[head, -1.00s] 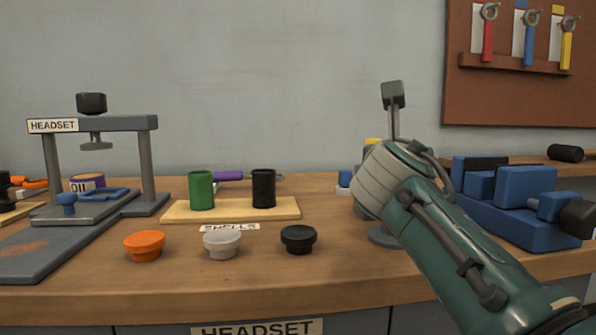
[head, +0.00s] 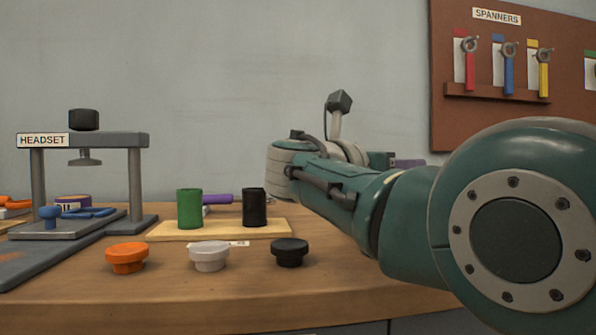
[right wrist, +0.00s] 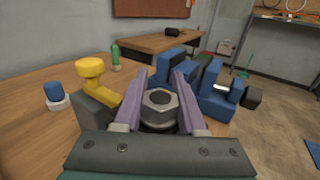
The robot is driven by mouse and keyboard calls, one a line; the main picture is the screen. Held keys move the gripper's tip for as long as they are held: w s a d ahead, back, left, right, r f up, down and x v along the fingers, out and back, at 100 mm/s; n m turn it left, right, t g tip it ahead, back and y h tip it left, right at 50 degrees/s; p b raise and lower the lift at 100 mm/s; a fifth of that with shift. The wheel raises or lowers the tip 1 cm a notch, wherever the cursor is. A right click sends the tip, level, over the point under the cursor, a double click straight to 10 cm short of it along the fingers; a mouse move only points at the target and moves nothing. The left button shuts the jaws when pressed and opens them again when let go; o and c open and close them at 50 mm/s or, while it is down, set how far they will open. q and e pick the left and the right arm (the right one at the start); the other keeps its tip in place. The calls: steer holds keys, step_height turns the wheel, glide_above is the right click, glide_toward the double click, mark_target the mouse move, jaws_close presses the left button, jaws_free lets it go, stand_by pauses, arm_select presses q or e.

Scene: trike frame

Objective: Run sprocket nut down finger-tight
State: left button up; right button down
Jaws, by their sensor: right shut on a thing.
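A dark round part shows just below the nut; the thread and seat are hidden. In the head view my right arm crosses the right half, and only a bit of purple finger on my right gripper (head: 408,163) shows behind it. The nut is hidden there. My left gripper is in neither view.
A blue vise (right wrist: 215,85) stands close on the right of the gripper, and a yellow knob (right wrist: 90,72) close on the left. The headset press (head: 100,140), green cup (head: 189,208), black cup (head: 254,207) and several coloured caps stand on the bench's left half.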

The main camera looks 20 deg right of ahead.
steer(key=shift+f, duration=0.1)
stand_by(0.3)
steer(key=shift+c, duration=2.4)
jaws_free()
steer(key=shift+d, duration=0.1)
steer(key=shift+s+a, duration=0.1)
steer(key=shift+a, duration=0.4)
steer(key=p+v, duration=0.1)
steer(key=v, duration=0.8)
steer(key=shift+p, duration=0.35)
